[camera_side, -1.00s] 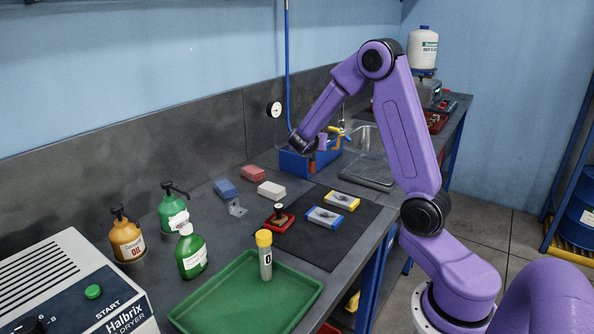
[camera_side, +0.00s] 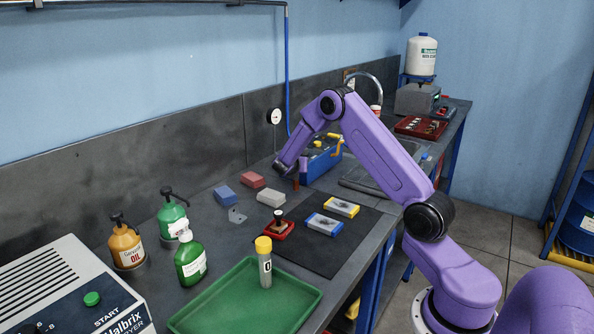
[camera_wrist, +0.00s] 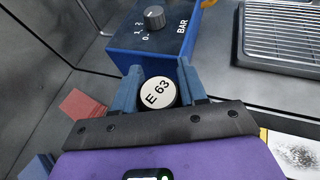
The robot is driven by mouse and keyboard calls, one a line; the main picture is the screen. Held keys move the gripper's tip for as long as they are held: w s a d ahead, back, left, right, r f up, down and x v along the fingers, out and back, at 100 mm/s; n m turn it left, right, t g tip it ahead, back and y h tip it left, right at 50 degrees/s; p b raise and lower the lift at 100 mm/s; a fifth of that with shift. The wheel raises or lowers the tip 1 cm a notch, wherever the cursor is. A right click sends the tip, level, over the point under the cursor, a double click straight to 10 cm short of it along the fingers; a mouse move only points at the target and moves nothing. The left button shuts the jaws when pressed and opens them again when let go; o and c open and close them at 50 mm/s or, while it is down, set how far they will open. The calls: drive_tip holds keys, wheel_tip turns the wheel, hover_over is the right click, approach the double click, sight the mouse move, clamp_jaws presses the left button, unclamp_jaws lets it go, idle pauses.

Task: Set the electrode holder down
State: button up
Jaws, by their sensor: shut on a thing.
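My gripper (camera_side: 294,172) is shut on the electrode holder, a part with a round white top marked "E 63" (camera_wrist: 157,93) between the two blue fingers in the wrist view (camera_wrist: 158,92). In the side view, a short reddish-brown piece (camera_side: 296,184) shows under my gripper, just left of the blue box. The lower end of the holder is hidden in the wrist view. I cannot tell whether it touches the bench.
A blue box (camera_side: 322,167) with a dial stands beside my gripper. A drain rack (camera_wrist: 285,32) lies right of the box.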

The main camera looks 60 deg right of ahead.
drive_tip(key=shift+f, duration=1.15)
drive_tip(key=shift+f, duration=0.15)
drive_tip(key=o, duration=1.2)
drive_tip(key=shift+o, duration=0.2)
drive_tip(key=shift+s+a+r, duration=0.1)
drive_tip(key=shift+a+r, duration=0.05)
drive_tip(key=shift+r, duration=0.05)
drive_tip(key=s+a+r+m+y, duration=0.2)
drive_tip(key=s+a, duration=0.4)
drive_tip(key=a, duration=0.3)
drive_tip(key=s+a+r+m+g+y, duration=0.1)
drive_tip(key=s+a+r+m, duration=0.15)
drive_tip(key=s+a, duration=0.4)
drive_tip(key=s+a+r+m+y, duration=0.1)
drive_tip(key=s+a+r+y, duration=0.2)
drive_tip(key=a, duration=0.7)
drive_tip(key=s+a+m+g+y, duration=0.2)
drive_tip(key=s+a, duration=0.4)
drive_tip(key=s, duration=0.7)
drive_tip(key=s+a+m+g+y, duration=0.1)
drive_tip(key=s+a+y, duration=0.4)
drive_tip(key=s, duration=0.7)
drive_tip(key=shift+s+a+r+m+g, duration=0.25)
drive_tip(key=shift+s+a+m+g, duration=0.15)
drive_tip(key=shift+a+m, duration=0.25)
